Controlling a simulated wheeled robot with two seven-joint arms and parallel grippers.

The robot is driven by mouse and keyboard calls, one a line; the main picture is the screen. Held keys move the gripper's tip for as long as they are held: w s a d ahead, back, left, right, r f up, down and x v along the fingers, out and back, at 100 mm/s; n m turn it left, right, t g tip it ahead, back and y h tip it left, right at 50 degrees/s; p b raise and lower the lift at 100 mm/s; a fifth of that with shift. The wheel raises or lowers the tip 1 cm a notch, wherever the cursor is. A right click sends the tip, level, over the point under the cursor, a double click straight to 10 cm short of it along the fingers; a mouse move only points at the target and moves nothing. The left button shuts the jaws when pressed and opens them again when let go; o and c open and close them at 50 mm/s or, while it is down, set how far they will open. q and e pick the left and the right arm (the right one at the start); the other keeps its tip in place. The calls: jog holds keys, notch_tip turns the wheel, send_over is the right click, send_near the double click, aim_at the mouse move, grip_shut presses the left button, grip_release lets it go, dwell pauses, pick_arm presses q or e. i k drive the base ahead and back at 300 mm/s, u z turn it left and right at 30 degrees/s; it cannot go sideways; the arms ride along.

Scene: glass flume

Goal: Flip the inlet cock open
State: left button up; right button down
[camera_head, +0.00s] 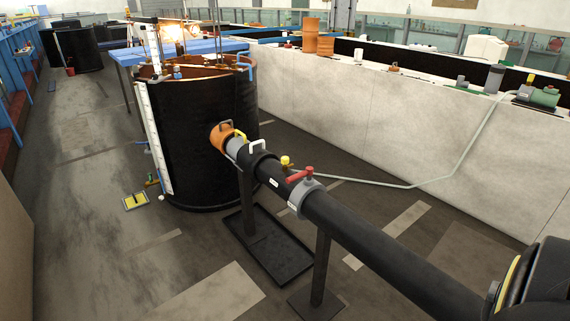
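A black pipe (375,244) runs from the lower right to the side of a large black round tank (195,135). On the pipe a grey collar (306,197) carries a red handle (299,175), which looks like the cock. The handle lies roughly level, slanting across the pipe. Beside it stands a small yellow knob (286,162). Which of these is the inlet cock is not marked legibly. Neither gripper is in view.
Pipe stands rise from a dark floor tray (262,245) and a base plate (317,304). A thin grey hose (412,186) crosses the floor to a long pale wall (400,120). A black flanged body (540,280) fills the lower right corner.

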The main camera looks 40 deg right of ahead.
aim_at(309, 171)
jog(key=u, duration=0.2)
jog(key=i, duration=1.65)
jog(key=z, duration=1.25)
jog(key=i, duration=0.45)
jog(key=z, duration=0.3)
